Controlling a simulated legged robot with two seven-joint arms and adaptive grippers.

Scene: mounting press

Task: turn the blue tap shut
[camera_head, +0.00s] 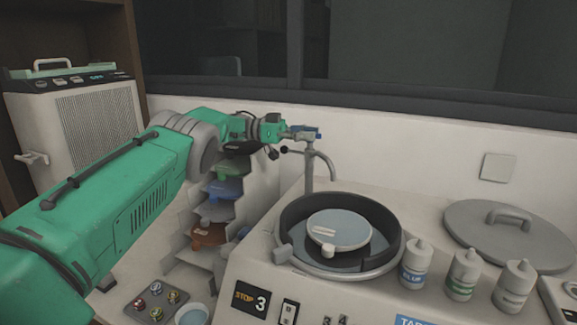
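The tap (309,172) is a grey upright post with a curved spout, standing at the back of the white machine beside the round basin. Its blue handle (311,131) is on top, partly hidden by the gripper. My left arm reaches across from the left, and my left gripper (294,133) is at the handle, with its tips touching it or very close. The fingers are small and overlap the handle, so I cannot tell whether they are closed on it. My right gripper is out of view.
A dark-rimmed basin (385,222) holds a round disc (338,229). Several white bottles (415,264) stand in front right, and a grey lid (510,235) lies at the right. Stepped shelves with coloured items (222,188) stand below my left arm. The wall is close behind the tap.

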